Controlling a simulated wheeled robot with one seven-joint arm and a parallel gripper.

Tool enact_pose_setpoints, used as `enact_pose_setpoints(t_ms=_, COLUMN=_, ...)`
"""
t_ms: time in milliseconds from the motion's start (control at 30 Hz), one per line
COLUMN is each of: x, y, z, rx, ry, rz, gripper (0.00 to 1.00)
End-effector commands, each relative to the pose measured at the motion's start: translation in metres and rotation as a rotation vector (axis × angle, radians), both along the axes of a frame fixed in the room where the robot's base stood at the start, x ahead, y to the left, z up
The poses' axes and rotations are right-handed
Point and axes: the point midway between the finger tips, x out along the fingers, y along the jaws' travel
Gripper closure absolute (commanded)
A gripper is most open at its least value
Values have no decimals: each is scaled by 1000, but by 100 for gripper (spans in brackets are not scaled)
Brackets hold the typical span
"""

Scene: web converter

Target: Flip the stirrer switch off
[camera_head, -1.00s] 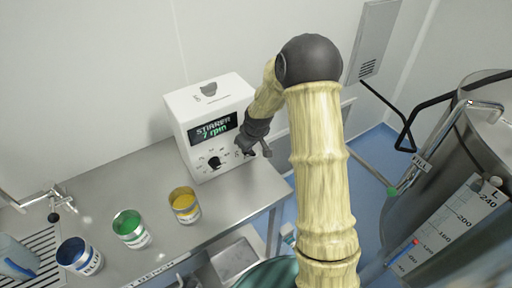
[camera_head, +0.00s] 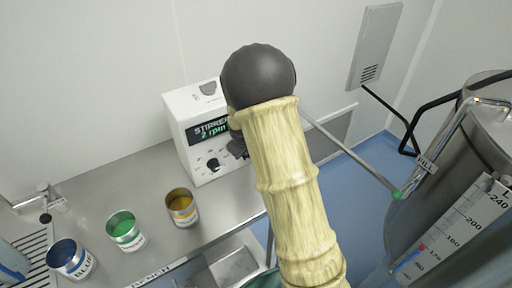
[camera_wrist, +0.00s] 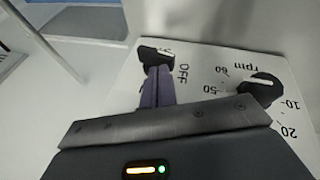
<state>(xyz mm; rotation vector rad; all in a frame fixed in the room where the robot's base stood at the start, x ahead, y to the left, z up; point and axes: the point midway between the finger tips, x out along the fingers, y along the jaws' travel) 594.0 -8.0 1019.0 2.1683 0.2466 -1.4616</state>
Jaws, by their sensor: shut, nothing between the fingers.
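The white stirrer box (camera_head: 180,112) stands on the steel bench. Its lit display (camera_head: 208,132) reads "STIRRER" and what looks like "2 rpm". A black speed knob (camera_head: 213,164) is on its front and also shows in the wrist view (camera_wrist: 262,88), with the rpm scale around it. In the wrist view, a black switch (camera_wrist: 152,54) with a white line is beside the "OFF" label. My gripper (camera_wrist: 158,76) is shut and empty, its fingertips at the switch; I cannot tell if they touch. In the head view my arm hides the gripper and switch.
Yellow (camera_head: 182,208), green (camera_head: 126,232) and blue (camera_head: 72,260) cans stand on the bench (camera_head: 110,185) left of my arm. A steel tank (camera_head: 445,170) with a pipe is at the right. The wall is close behind the box.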

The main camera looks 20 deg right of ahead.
Motion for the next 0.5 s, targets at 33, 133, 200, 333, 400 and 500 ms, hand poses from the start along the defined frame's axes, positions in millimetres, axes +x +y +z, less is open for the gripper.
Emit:
enact_pose_setpoints(t_ms=33, x=0, y=0, z=0, rx=0, ry=0, rz=0, gripper=100)
enact_pose_setpoints(t_ms=133, x=0, y=0, z=3, rx=0, ry=-1, rz=0, gripper=100)
enact_pose_setpoints(t_ms=200, x=0, y=0, z=6, rx=0, ry=-1, rz=0, gripper=100)
enact_pose_setpoints(t_ms=333, x=0, y=0, z=12, rx=0, ry=-1, rz=0, gripper=100)
enact_pose_setpoints(t_ms=400, x=0, y=0, z=15, rx=0, ry=-1, rz=0, gripper=100)
enact_pose_setpoints(t_ms=500, x=0, y=0, z=17, rx=0, ry=-1, rz=0, gripper=100)
